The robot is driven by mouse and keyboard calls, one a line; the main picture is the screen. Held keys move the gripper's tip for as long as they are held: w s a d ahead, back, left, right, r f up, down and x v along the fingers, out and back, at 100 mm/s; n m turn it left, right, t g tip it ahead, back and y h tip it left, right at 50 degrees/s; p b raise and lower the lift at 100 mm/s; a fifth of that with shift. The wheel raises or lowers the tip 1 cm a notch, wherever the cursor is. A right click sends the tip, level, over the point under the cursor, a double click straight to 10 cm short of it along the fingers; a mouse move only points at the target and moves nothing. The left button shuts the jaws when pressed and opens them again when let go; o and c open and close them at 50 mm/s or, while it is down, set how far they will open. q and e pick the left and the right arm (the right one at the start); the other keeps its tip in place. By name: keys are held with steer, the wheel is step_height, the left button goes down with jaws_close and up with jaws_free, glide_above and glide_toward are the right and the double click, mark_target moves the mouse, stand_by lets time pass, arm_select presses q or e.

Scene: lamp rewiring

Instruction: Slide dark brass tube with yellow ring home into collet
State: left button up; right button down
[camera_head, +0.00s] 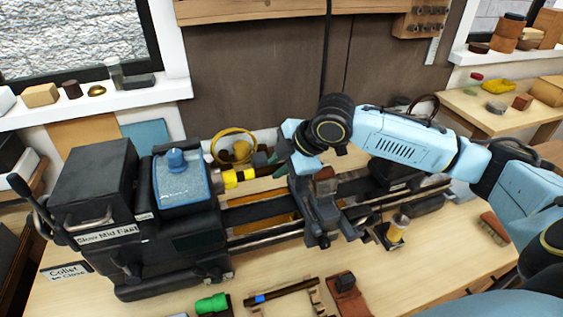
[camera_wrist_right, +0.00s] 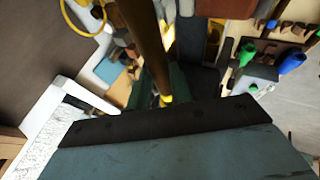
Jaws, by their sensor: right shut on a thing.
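The lathe headstock (camera_head: 135,215) stands at the left of the bench in the head view. The yellow ring (camera_head: 232,179) shows close beside its right face, where the collet opening is; the collet mouth itself is not clear to see. My right gripper (camera_head: 272,167) is just right of the ring, shut on the dark brass tube. In the right wrist view the brass tube (camera_wrist_right: 148,42) runs down from the top edge, with a yellow patch (camera_wrist_right: 166,100) near its lower end. How deep the tube sits in the collet cannot be told. My left gripper is not in view.
The tool carriage (camera_head: 318,208) stands on the lathe bed right of my gripper. A blue-topped box (camera_head: 181,185) sits on the headstock. A yellow coil (camera_head: 233,146) is behind the bed. A green cylinder (camera_head: 211,304) and a small rack (camera_head: 283,292) lie in front.

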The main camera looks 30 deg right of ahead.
steer(key=shift+w+a+p, duration=0.2)
steer(key=shift+a+p, duration=0.35)
steer(key=shift+a, duration=0.2)
steer(key=c, duration=1.2)
jaws_free()
steer(key=shift+o, duration=0.2)
steer(key=b+v, duration=0.1)
steer(key=v, duration=1.2)
steer(key=shift+r, duration=0.2)
steer(key=shift+s, duration=0.1)
